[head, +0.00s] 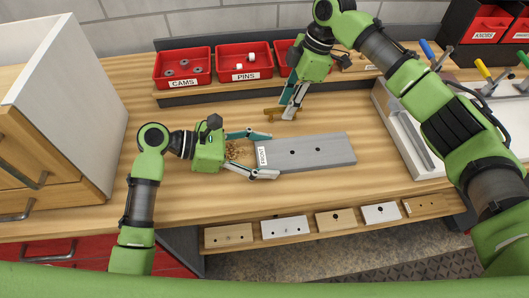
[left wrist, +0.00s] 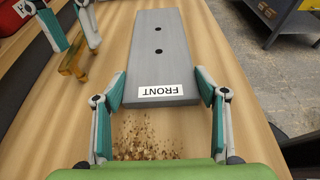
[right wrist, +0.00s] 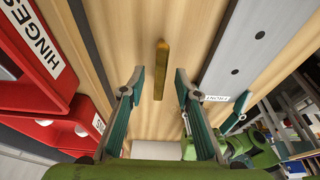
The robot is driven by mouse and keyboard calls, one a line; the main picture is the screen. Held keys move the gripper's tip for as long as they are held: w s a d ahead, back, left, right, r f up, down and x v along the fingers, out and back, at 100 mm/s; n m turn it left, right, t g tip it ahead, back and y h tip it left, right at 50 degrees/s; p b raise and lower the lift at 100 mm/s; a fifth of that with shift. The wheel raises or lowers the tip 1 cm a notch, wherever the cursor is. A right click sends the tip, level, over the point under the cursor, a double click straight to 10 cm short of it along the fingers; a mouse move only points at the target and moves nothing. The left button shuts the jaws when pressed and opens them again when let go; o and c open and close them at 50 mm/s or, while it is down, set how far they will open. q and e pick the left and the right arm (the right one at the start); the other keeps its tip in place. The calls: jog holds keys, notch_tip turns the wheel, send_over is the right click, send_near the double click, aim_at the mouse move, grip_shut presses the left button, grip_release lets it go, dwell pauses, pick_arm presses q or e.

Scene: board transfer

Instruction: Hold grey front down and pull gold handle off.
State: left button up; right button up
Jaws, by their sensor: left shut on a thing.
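The grey front (head: 315,151) lies flat on the bench, its FRONT label at the left end and two dark holes along its middle. My left gripper (head: 268,155) is shut on its labelled end, one finger at each long side, as the left wrist view (left wrist: 160,88) also shows. The gold handle (head: 273,111) lies on the wood behind the front, apart from it. My right gripper (head: 291,114) is above the handle, fingers pointing down. In the right wrist view the handle (right wrist: 160,65) shows in the gap between the open, apart fingers.
Red bins of cams (head: 182,67) and pins (head: 243,63) stand on the back shelf. Sawdust (left wrist: 140,138) lies by the labelled end. A white drawer cabinet (head: 65,95) stands left, and a white drawer box (head: 410,130) right. Several small fronts (head: 285,228) line a lower ledge.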

jog(key=v, duration=1.2)
pick_arm(q)
jog(key=o, duration=1.4)
jog(key=shift+a, duration=0.1)
